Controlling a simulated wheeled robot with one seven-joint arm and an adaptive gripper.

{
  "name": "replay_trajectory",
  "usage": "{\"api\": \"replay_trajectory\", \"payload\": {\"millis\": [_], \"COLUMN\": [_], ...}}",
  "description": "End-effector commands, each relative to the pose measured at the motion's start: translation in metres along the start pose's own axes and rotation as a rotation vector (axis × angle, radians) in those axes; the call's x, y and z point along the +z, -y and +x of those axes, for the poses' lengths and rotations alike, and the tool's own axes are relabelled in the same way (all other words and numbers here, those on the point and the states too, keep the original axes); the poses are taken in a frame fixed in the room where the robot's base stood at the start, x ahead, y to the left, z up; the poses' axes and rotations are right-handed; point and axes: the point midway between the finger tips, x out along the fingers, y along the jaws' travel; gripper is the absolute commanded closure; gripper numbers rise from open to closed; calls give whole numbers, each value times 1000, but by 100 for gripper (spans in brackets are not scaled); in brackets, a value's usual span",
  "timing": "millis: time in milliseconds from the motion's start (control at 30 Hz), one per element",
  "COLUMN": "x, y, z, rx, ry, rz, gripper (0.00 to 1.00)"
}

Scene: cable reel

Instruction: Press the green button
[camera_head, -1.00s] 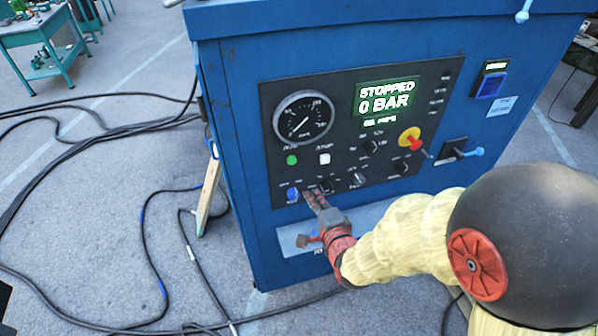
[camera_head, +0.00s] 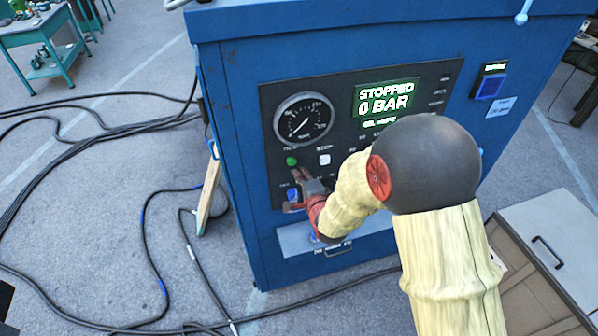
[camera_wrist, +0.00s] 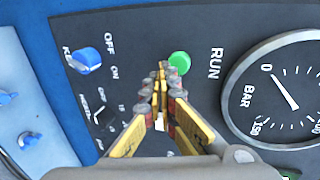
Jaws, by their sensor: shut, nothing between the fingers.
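In the wrist view the green button (camera_wrist: 180,62) is beside the label RUN. My gripper (camera_head: 298,173) is shut and empty, its fingertips just below the green button in the head view. In the wrist view the fingertips (camera_wrist: 162,70) lie just left of the button and overlap its edge. I cannot tell whether they touch it. The display (camera_head: 387,98) reads STOPPED, 0 BAR.
A blue key switch (camera_head: 292,194) sits below the green button; it also shows in the wrist view (camera_wrist: 86,61). A round pressure gauge (camera_head: 304,119) is above. The blue cabinet (camera_head: 235,80) carries the panel. Black cables (camera_head: 150,240) lie on the floor at left.

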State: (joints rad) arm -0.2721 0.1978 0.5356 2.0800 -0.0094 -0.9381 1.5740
Motion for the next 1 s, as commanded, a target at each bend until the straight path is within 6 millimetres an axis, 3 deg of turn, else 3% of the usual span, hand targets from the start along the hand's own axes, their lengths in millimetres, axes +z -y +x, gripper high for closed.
{"api": "replay_trajectory", "payload": {"millis": [567, 833, 1000], "x": [0, 0, 0], "y": [3, 7, 10], "z": [11, 29, 30], "rx": [0, -2, 0], "ry": [0, 0, 0], "rz": [0, 0, 0], "gripper": [100, 100, 100]}}
